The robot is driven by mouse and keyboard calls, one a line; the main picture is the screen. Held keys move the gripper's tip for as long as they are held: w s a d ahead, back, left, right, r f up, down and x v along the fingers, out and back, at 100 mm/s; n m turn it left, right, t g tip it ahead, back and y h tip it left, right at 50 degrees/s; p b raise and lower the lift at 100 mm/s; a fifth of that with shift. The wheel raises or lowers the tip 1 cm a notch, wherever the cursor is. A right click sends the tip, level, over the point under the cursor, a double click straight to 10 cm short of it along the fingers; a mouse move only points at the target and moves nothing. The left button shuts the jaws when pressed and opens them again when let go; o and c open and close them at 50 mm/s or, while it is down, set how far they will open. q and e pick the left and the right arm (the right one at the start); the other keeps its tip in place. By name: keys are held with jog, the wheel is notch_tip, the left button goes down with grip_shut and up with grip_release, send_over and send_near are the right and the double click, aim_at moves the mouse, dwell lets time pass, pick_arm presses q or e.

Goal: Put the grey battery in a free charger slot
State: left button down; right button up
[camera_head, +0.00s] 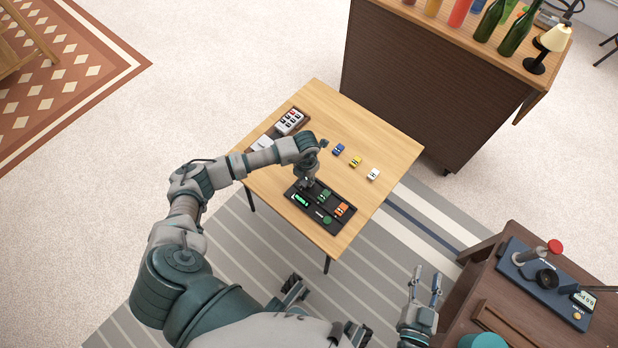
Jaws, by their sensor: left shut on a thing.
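A black charger (322,221) lies near the front corner of the small wooden table. It carries a green block (325,194), an orange block (341,209) and a bright green strip (301,199). My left gripper (307,184) points down at the charger's back left part. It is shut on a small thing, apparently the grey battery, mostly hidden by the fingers. I cannot tell whether it touches a slot. My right gripper (426,286) is open and empty, off the table at the lower right.
Blue (338,149), yellow (355,162) and white (373,174) blocks stand in a row on the table (380,140). A dark cabinet (430,90) stands behind, and a brown side table (490,290) at right.

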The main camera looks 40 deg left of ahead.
pick_arm(q)
jog(key=shift+a+f, duration=0.1)
jog(key=shift+a, duration=0.05)
jog(key=shift+d+r, duration=0.2)
jog(key=shift+d, duration=0.25)
jog(key=c, duration=0.8)
grip_release()
jog(key=shift+c, duration=0.2)
jog(key=shift+a+f, duration=0.15)
jog(key=shift+a, duration=0.2)
notch_tip(320, 180, up, 12)
